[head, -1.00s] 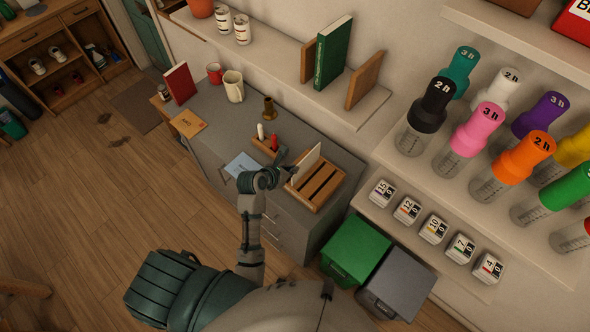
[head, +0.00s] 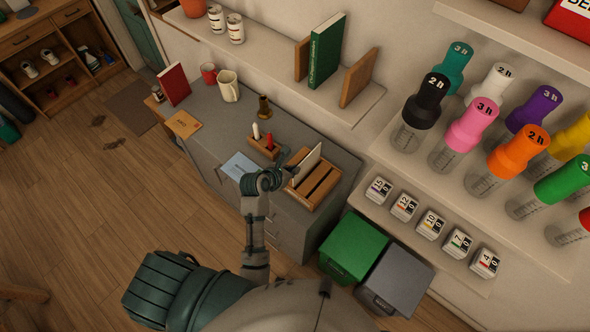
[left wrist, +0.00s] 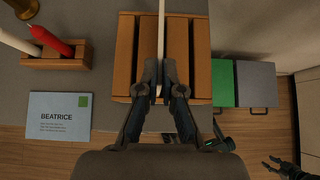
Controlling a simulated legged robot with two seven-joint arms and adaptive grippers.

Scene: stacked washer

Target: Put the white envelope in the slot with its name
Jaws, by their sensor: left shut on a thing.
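The white envelope (head: 308,163) is upright and seen nearly edge-on, also in the left wrist view (left wrist: 161,45). My left gripper (head: 286,176) is shut on its near end. The wooden slotted rack (head: 322,186) stands at the grey cabinet's right end. In the left wrist view the envelope lines up with the gap between the middle slats of the rack (left wrist: 177,50); I cannot tell whether its lower edge is inside. No slot names are readable. My right gripper (left wrist: 279,167) shows at the lower right of the left wrist view, its fingers apart, with nothing visible between them.
A blue envelope marked BEATRICE (left wrist: 61,115) lies left of the rack. A candle holder with red and white candles (head: 263,146) stands behind it. An orange envelope (head: 183,124) lies farther left. Green (head: 352,247) and grey (head: 396,280) bins stand right of the cabinet.

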